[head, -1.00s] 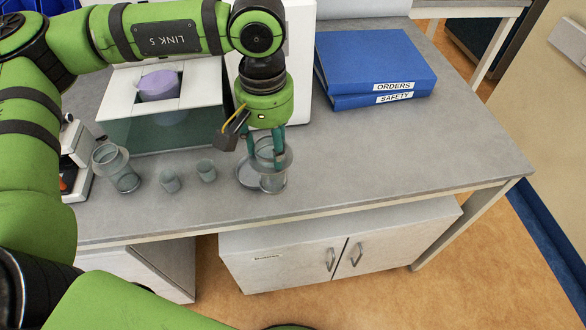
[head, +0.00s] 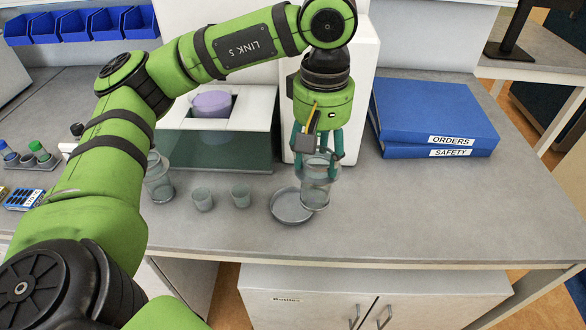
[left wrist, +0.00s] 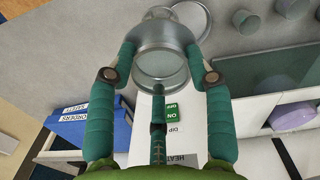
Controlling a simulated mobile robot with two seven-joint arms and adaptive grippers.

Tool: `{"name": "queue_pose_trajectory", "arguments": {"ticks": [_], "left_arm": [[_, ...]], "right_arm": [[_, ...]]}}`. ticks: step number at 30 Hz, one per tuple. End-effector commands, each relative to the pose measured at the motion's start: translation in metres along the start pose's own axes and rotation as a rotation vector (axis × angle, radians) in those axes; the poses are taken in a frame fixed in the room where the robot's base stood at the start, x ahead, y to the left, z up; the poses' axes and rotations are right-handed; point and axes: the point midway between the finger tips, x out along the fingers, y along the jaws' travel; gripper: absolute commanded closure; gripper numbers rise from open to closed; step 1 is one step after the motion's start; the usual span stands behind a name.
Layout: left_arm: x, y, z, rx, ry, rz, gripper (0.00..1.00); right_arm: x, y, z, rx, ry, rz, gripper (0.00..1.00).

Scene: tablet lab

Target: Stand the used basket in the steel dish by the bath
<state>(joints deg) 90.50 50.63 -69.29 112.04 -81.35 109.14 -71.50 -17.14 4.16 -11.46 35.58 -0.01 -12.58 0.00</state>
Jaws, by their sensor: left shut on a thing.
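The basket (head: 316,188) is a clear grey cylinder with a wide rim, roughly upright. My left gripper (head: 318,158) is shut on it near its top, with teal fingers at both sides. In the left wrist view the basket (left wrist: 161,65) lies between the fingertips (left wrist: 160,74). The steel dish (head: 283,209) is round and shallow on the bench. The basket's foot overlaps the dish's right edge in the head view; I cannot tell how high it is. The dish (left wrist: 190,16) shows partly behind the basket in the left wrist view. My right gripper is out of view.
Two small grey cups (head: 202,200) (head: 240,195) stand left of the dish. A similar rimmed vessel (head: 158,184) is partly hidden by my arm. The bath (head: 215,150) with a lilac item (head: 211,103) is behind. Blue binders (head: 430,115) lie right. The right bench is clear.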

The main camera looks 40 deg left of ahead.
Motion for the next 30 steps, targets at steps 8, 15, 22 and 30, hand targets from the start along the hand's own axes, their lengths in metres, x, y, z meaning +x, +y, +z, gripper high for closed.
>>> {"name": "queue_pose_trajectory", "arguments": {"ticks": [8, 15, 22, 30], "left_arm": [[0.029, -0.03, -0.044, -0.002, -0.001, 0.0, 1.0], [0.047, -0.035, -0.051, 0.003, -0.002, -0.003, 1.0], [0.075, -0.035, -0.051, 0.002, -0.001, 0.0, 1.0], [0.078, -0.034, -0.051, 0.002, 0.0, 0.001, 1.0]], "right_arm": [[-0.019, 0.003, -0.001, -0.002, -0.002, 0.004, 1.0], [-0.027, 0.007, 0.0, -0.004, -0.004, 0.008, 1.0], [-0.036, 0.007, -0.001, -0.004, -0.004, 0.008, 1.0], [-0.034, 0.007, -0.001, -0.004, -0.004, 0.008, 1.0]]}}
